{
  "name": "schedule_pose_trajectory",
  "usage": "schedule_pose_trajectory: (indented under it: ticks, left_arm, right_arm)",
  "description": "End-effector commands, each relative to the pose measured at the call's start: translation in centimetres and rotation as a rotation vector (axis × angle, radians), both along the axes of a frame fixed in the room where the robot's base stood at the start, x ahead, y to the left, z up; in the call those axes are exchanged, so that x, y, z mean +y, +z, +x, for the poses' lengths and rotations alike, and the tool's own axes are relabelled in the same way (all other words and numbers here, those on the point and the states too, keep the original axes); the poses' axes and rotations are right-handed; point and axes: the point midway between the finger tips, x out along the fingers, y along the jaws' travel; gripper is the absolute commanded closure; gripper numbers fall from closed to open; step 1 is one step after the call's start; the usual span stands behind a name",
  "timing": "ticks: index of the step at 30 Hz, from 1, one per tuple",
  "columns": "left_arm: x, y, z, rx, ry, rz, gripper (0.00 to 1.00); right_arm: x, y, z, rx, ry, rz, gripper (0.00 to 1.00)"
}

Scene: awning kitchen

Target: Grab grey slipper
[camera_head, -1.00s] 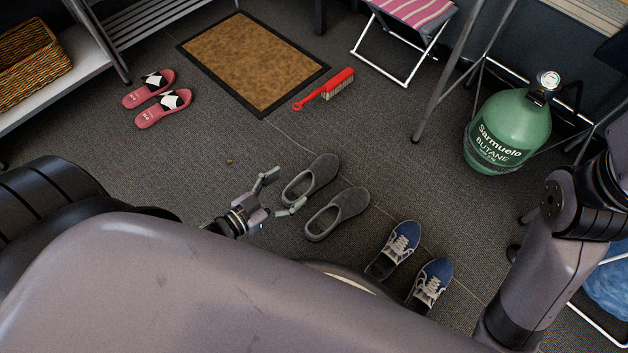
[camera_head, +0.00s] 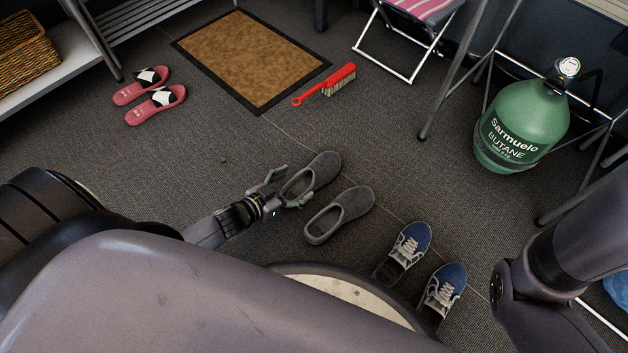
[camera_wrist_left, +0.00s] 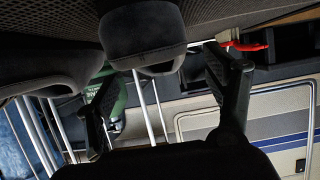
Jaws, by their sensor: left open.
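Two grey slippers lie side by side on the dark carpet: the left grey slipper (camera_head: 322,170) and the right grey slipper (camera_head: 350,206). My left gripper (camera_head: 290,188) is open at the heel end of the left one, with a finger on either side of its heel. In the left wrist view the heel of a grey slipper (camera_wrist_left: 143,38) shows between the two open fingers (camera_wrist_left: 165,90). The other grey slipper (camera_wrist_left: 55,65) is beside it at the left of that view. Whether the fingers touch the slipper I cannot tell. My right gripper is out of view.
Blue sneakers (camera_head: 410,244) stand right of the slippers. Pink slides (camera_head: 155,105), a brown doormat (camera_head: 250,60) and a red brush (camera_head: 332,84) lie further back. A green butane bottle (camera_head: 520,128) stands at the right among metal legs. Carpet around the slippers' far side is clear.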

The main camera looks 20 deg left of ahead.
Motion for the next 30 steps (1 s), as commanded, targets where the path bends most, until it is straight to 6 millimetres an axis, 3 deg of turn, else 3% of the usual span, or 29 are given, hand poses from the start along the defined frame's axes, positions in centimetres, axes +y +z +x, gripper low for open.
schedule_pose_trajectory:
  ticks: [5,16,27,30]
  left_arm:
    - [-0.3,-0.5,0.8,0.0,-0.001,0.002,0.23]
    - [-1.9,-2.1,4.2,-0.001,-0.002,0.001,0.23]
    - [-2.1,-2.1,5.0,0.001,0.0,0.001,0.23]
    - [-2.1,-2.1,5.0,0.001,0.0,0.001,0.29]
  right_arm:
    - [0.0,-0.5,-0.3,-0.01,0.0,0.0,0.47]
    - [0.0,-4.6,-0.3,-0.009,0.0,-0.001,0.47]
    - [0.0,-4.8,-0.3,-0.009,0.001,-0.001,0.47]
    - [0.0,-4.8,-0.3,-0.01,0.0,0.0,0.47]
